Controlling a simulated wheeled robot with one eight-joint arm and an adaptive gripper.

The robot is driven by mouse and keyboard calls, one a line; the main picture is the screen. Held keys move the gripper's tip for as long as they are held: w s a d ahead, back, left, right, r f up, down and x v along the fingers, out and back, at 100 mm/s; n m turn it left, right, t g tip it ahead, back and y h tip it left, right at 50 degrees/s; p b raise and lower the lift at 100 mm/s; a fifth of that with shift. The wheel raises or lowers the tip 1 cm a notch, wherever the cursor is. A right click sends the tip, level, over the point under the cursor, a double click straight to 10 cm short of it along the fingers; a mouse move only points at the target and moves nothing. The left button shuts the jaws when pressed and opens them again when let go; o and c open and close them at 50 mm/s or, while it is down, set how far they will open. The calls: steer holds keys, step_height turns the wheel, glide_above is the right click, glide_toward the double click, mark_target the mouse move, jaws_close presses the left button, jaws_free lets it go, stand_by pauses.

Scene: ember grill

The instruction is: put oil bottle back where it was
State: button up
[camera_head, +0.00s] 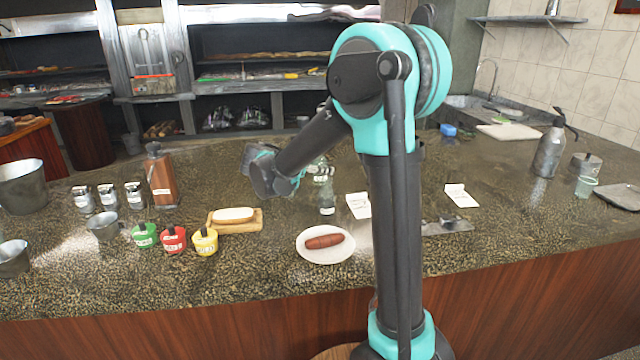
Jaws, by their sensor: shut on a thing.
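The oil bottle (327,198) looks like a clear glass bottle with a pale label, upright over the middle of the stone counter. My gripper (321,170) is shut around its upper part, from the left. My gripper and forearm partly hide the bottle's top. I cannot tell whether its base touches the counter.
A plate (303,256) with a sausage is in front of the bottle. A bun on a wooden board (258,226), sauce pots (174,240) and a brown bottle (161,178) stand left. White cards (359,205) lie right. A grey spray bottle (549,150) stands far right.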

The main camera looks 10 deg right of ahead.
mark_target(314, 182)
steer(key=shift+f, duration=2.65)
steer(key=shift+f, duration=0.1)
steer(key=o, duration=1.3)
steer(key=shift+s+a+r, duration=0.15)
steer(key=shift+a+r, duration=0.1)
steer(key=v, duration=1.1)
steer(key=shift+s+a, duration=0.2)
